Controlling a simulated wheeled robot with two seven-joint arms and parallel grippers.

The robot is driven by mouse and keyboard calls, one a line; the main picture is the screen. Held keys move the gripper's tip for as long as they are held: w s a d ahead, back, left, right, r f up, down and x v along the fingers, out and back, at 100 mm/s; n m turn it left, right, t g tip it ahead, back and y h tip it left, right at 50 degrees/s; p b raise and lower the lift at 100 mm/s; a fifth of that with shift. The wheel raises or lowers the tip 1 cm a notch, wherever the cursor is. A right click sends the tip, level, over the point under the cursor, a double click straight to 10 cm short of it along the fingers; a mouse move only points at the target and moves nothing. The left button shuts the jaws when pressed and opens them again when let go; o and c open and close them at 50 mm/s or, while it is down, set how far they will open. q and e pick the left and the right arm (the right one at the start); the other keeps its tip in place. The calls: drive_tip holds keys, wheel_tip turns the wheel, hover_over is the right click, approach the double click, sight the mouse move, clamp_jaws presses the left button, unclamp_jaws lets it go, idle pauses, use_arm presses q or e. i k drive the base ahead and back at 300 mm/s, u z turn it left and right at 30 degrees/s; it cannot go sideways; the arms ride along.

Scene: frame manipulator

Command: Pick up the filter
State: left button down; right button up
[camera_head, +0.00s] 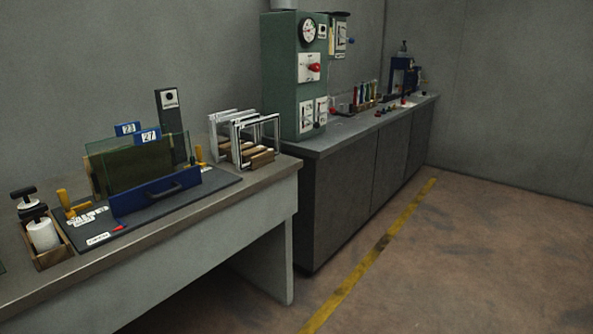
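No object is plainly marked as the filter. Dark, glass-fronted panels (128,168) stand upright in a black base fixture (215,184) on the near bench, with blue tags reading 23 (127,128) and 27 (148,136) at their top. A blue front bar (140,199) with a dark handle (173,190) crosses their lower edge. Several white-edged open frames (240,135) stand in a wooden rack (258,159) to the right. I cannot tell which of these is the filter. Neither of my grippers is in view.
Yellow clamps (72,205) sit on the fixture. A wooden box (50,252) with black-handled stamps or weights stands left. A green gauge cabinet (285,75) stands on the farther counter (345,132). The floor is clear, with a yellow line (375,255).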

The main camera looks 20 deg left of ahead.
sight(43, 232)
drive_tip(key=u, duration=1.2)
drive_tip(key=i, duration=1.05)
drive_tip(key=u, duration=1.1)
